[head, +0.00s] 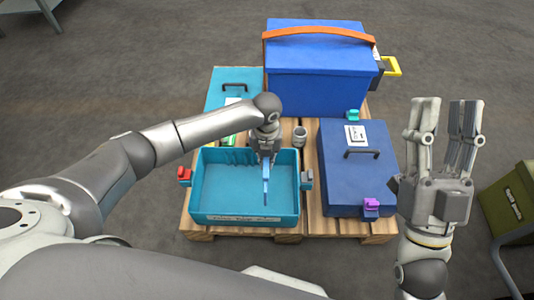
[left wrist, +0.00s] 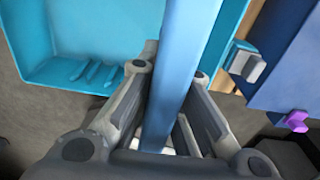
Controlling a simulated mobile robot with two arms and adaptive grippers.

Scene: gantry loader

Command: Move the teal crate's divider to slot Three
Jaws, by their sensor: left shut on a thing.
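The teal crate (head: 244,212) stands open at the front of the wooden pallet (head: 345,230), with slot ridges along its back wall; the ridges also show in the left wrist view (left wrist: 95,73). A blue divider (head: 266,182) is upright and seen nearly edge-on, in the right part of the crate. My left gripper (head: 266,152) is shut on the divider's top, which fills the middle of the left wrist view (left wrist: 182,70). I cannot tell whether the divider sits in a slot. My right gripper (head: 443,115) is open and empty, right of the pallet.
A dark blue case (head: 345,190) with a purple latch (head: 371,205) stands right of the crate. A large blue box (head: 315,75) with an orange strap stands behind. A small cup (head: 300,136) is near the crate's back right. An olive box (head: 510,200) is at far right.

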